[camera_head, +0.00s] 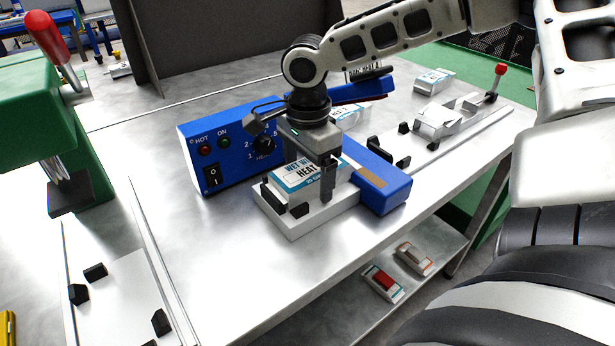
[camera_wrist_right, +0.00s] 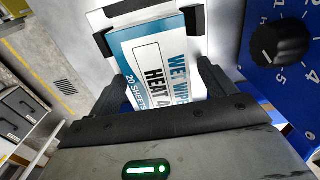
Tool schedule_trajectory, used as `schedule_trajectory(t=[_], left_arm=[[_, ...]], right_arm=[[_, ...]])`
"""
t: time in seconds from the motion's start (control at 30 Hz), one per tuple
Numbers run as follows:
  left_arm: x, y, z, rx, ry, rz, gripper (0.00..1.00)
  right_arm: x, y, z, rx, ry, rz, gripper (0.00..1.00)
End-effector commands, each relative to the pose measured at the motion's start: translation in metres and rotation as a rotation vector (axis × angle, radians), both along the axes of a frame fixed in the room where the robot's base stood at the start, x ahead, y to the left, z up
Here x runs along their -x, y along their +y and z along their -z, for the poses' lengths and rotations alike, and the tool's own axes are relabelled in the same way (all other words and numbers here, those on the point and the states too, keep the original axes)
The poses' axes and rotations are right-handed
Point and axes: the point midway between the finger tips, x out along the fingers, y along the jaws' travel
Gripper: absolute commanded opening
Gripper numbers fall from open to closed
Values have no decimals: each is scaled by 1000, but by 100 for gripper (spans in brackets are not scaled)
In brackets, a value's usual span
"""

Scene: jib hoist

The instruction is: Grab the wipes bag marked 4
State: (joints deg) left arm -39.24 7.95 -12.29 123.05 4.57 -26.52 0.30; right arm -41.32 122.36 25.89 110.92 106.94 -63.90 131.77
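The wipes bag marked HEAT 4 (camera_head: 305,178) is white and blue and lies on a white fixture (camera_head: 295,226) with black corner stops, in front of the blue heat sealer (camera_head: 225,150). Its "20 SHEETS" and "HEAT 4" print shows in the right wrist view (camera_wrist_right: 150,62). My right gripper (camera_head: 320,172) points down over the bag. In the right wrist view its fingers (camera_wrist_right: 162,88) are spread, one on each side of the bag; I cannot tell whether they touch it. My left gripper is not in view.
The sealer's raised blue arm (camera_head: 360,92) is close beside my right wrist. Another bag (camera_head: 350,116) lies behind the sealer and one (camera_head: 434,81) at the back right, near a metal clamp (camera_head: 440,118). Two packs (camera_head: 383,283) lie on the lower shelf.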

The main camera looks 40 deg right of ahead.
Motion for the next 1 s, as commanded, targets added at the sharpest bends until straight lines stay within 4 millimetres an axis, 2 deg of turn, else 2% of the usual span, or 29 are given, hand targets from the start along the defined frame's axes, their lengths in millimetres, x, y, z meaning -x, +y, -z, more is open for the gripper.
schedule_trajectory(t=[0.03, 0.13, 0.17, 0.23, 0.27, 0.57, 0.83, 1.0], left_arm=[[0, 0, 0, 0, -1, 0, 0], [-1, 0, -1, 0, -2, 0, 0], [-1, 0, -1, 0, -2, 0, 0], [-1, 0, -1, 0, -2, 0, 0], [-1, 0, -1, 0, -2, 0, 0], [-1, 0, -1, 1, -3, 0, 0], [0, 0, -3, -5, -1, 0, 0], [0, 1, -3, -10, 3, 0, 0]], right_arm=[[0, 0, 0, 0, 0, 0, 70], [0, 0, 0, 0, 0, 0, 42], [0, 0, 0, 0, 0, 0, 37], [0, 0, -1, 0, 0, 0, 36], [0, 0, -1, 0, 0, 0, 33], [-1, 0, -5, 0, -2, 0, 33], [-1, 0, -34, 1, -5, -1, 33], [18, 5, -56, -2, -5, -2, 33]])
